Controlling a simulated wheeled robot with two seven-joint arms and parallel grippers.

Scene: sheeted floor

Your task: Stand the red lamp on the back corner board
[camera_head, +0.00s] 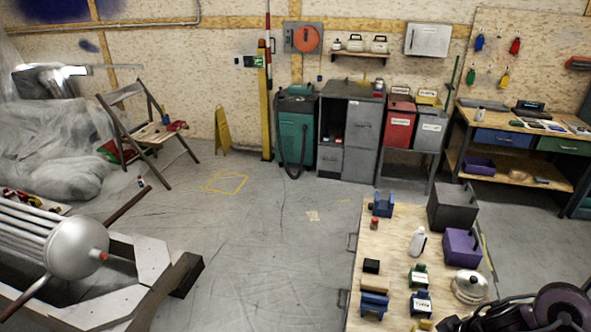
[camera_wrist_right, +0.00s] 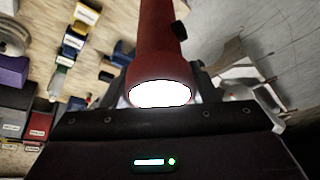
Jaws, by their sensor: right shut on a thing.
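The red lamp (camera_wrist_right: 158,45), a red tube with a bright white glowing end, fills the upper middle of the right wrist view. My right gripper (camera_wrist_right: 160,88) is shut on it; the lamp hides most of the fingers. In the head view the lamp is not visible; only dark parts of my right arm show at the bottom right. At the lower left, pale boards (camera_head: 151,259) lie on a low frame around a silver tank; I cannot tell for certain which is the back corner board. My left gripper is not in view.
A folding chair (camera_head: 150,130) stands at the back left. The middle floor (camera_head: 270,250) is clear.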

